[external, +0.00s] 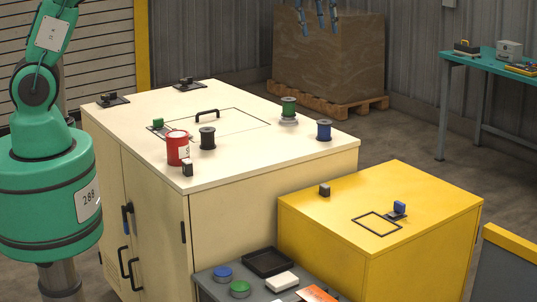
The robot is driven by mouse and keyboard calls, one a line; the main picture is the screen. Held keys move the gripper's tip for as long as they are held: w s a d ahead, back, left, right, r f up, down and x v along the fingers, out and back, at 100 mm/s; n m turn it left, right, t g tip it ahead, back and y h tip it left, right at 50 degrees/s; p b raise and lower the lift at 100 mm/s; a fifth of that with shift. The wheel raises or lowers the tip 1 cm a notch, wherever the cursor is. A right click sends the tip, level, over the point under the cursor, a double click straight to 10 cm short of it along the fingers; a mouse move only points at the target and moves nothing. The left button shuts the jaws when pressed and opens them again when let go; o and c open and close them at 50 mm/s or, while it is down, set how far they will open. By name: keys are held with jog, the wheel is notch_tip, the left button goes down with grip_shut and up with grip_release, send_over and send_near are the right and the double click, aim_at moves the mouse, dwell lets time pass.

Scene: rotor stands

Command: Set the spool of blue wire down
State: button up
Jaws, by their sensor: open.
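The spool of blue wire (324,131) stands upright on the cream cabinet top (250,152), near its right corner. It has dark flanges. My gripper (319,16) shows only in part at the top edge of the external view, above the spool in the picture and apart from it. Its fingers are open, and nothing shows between them. The upper part of my gripper is cut off by the frame.
A green spool (288,106), a black spool (207,138) and a red can (178,148) also stand on the cabinet, near a raised handle (207,113). A lower yellow cabinet (430,205) has a black square outline (377,224). A wrapped pallet load (330,60) stands behind.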

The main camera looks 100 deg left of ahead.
jog(key=s+d+r+t, duration=0.1)
jog(key=s+d+r, duration=0.35)
jog(key=d, duration=0.35)
jog(key=s+d+r, duration=0.3)
jog(key=s+d, duration=0.3)
jog(key=d, duration=0.2)
jog(key=s+d+r+t, duration=0.1)
jog(key=s+d+r, duration=0.2)
jog(key=s+d, duration=0.45)
jog(key=s+d+f+t, duration=0.1)
jog(key=s+d+f, duration=0.1)
jog(key=s+d, duration=0.5)
jog(key=s+d+f+h, duration=0.1)
jog(key=s+d+f, duration=0.2)
jog(key=s+d, duration=0.4)
jog(key=s, duration=0.6)
jog(key=shift+d+t, duration=0.25)
jog(key=shift+t, duration=0.15)
jog(key=shift+s+f, duration=0.1)
jog(key=shift+f, duration=0.1)
notch_tip(320, 180, down, 14)
jog(key=b, duration=1.4)
jog(key=shift+f+b, duration=0.2)
jog(key=shift+b, duration=0.1)
